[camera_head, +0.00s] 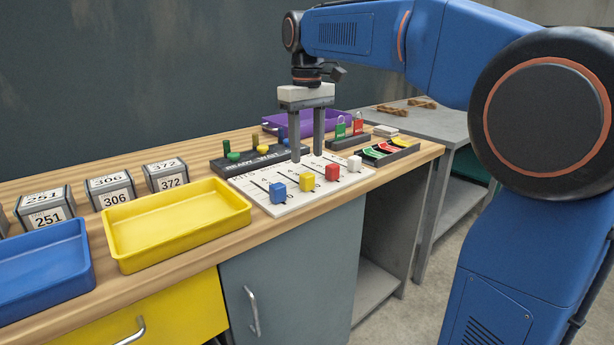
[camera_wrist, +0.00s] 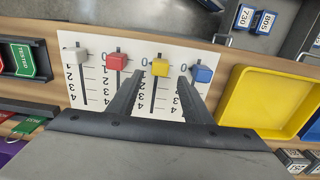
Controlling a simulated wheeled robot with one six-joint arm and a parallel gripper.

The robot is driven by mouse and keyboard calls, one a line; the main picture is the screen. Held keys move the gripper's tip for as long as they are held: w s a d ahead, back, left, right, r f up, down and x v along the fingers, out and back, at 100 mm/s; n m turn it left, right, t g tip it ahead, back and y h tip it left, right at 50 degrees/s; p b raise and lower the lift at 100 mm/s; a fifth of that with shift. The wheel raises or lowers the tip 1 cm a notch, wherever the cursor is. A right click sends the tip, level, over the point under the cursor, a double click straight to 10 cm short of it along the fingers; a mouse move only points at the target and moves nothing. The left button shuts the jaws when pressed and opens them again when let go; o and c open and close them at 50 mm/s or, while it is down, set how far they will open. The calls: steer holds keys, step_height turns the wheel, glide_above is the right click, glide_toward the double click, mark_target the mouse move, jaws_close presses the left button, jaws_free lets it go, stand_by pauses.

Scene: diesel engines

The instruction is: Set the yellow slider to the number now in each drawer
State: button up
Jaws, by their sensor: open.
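The yellow slider (camera_head: 306,182) is a small cube knob on a white board (camera_head: 268,180) with several numbered tracks. In the wrist view the yellow slider (camera_wrist: 160,67) is beside the 0 of its scale. Blue (camera_head: 277,193), red (camera_head: 332,172) and white (camera_head: 354,163) knobs are also at their 0 ends. My gripper (camera_head: 307,157) is open and empty, pointing down over the board, behind the yellow knob in the head view. In the wrist view my gripper (camera_wrist: 161,78) has a finger on each side of the yellow track; contact cannot be told.
Yellow (camera_head: 180,226) and blue (camera_head: 45,268) trays and number blocks (camera_head: 112,188) are at left. Below are a yellow drawer front (camera_head: 150,325) and a grey door (camera_head: 300,270). In the wrist view, blocks reading 730 and 805 (camera_wrist: 262,21) lie past the bench edge.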

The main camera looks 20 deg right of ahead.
mark_target(306, 174)
step_height(306, 174, down, 8)
steer(key=shift+r, duration=0.15)
steer(key=shift+c, duration=0.6)
jaws_close()
steer(key=shift+w, duration=0.1)
